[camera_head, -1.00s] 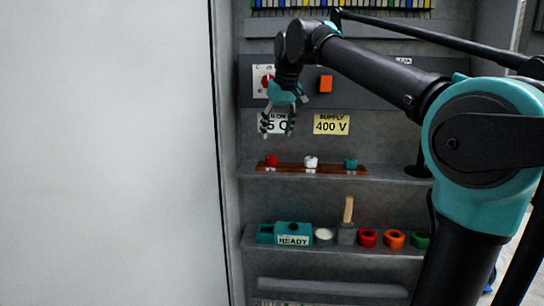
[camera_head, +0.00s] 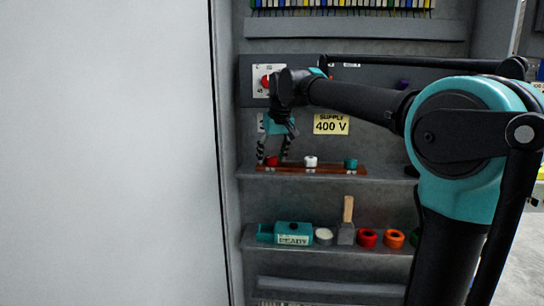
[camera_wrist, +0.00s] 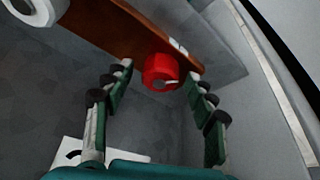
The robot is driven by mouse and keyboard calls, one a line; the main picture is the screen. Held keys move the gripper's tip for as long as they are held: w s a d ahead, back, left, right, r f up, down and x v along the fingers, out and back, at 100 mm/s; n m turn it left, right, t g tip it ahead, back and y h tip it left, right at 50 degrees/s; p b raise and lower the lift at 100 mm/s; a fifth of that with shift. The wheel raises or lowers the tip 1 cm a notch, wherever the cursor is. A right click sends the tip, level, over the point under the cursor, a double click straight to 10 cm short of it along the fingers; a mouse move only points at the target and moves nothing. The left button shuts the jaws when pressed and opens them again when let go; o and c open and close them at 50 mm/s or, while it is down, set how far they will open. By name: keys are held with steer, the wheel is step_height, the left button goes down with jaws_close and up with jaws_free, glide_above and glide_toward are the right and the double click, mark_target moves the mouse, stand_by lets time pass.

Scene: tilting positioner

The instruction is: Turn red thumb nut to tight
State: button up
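The red thumb nut (camera_head: 271,161) sits at the left end of a brown strip (camera_head: 340,170) on the upper shelf. In the wrist view the red nut (camera_wrist: 161,71) lies between and just beyond the fingertips, with a pale pointer mark on it and white marks on the strip beside it. My gripper (camera_head: 273,160) is open, pointing down over the nut, its fingers on either side of it. In the wrist view my gripper (camera_wrist: 160,78) shows a gap between each finger and the nut; contact is not visible.
A white nut (camera_head: 311,161) and a teal nut (camera_head: 350,163) stand farther right on the strip. Above are a red knob (camera_head: 266,82) and a "SUPPLY 400 V" label (camera_head: 331,124). A lower shelf holds a teal "READY" box (camera_head: 294,233), a brush-like tool (camera_head: 347,222) and coloured rings.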

steer(key=c, duration=1.1)
steer(key=shift+m, duration=0.3)
steer(key=m+h, duration=0.2)
steer(key=m, duration=0.2)
steer(key=shift+a+m, duration=0.15)
steer(key=shift+m, duration=0.15)
steer(key=m+h, duration=0.2)
steer(key=m, duration=0.3)
steer(key=shift+a, duration=0.1)
steer(key=o, duration=1.1)
steer(key=shift+o, duration=0.2)
